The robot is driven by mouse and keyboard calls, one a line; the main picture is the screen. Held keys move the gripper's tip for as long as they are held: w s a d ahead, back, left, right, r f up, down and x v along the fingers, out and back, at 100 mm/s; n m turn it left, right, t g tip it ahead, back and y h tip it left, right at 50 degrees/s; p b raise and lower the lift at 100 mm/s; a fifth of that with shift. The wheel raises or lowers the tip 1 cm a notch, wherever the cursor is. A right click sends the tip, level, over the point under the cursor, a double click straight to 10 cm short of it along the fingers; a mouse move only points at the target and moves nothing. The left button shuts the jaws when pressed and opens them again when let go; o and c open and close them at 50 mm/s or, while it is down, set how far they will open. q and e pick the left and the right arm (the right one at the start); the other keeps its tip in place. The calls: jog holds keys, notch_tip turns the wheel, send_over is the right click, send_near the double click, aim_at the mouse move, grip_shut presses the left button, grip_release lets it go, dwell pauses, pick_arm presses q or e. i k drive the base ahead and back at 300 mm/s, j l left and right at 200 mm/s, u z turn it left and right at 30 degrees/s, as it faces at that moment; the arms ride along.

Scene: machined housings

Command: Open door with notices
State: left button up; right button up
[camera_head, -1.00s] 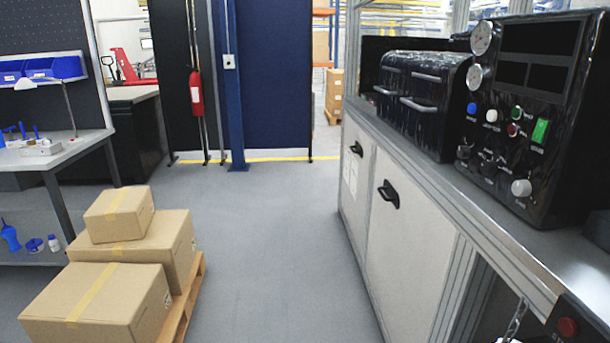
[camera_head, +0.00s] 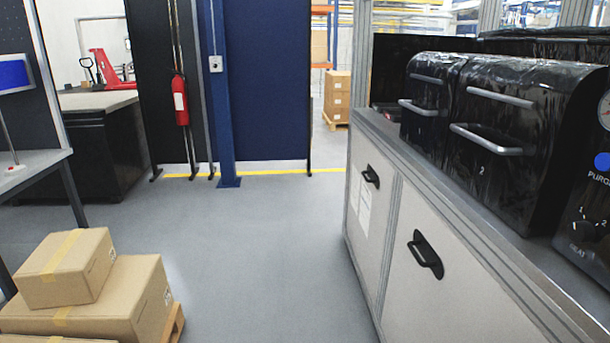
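The door with notices (camera_head: 362,205) is the farther of two pale cabinet doors under the counter on the right. It is shut. White paper notices (camera_head: 365,214) are fixed on it, and a black handle (camera_head: 371,176) sits near its top right. The nearer door (camera_head: 438,281) is plain, also shut, with a black handle (camera_head: 426,254). Neither of my grippers shows in the head view.
Black machines with silver handles (camera_head: 494,130) stand on the counter (camera_head: 470,225). Cardboard boxes (camera_head: 66,268) on a wooden pallet (camera_head: 175,326) are at the lower left. A workbench (camera_head: 40,165) is at the left. The grey floor (camera_head: 255,250) between is clear.

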aim_at(371, 174)
jog(key=i, duration=1.5)
jog(key=i+j+z, duration=0.1)
jog(key=i, duration=1.4)
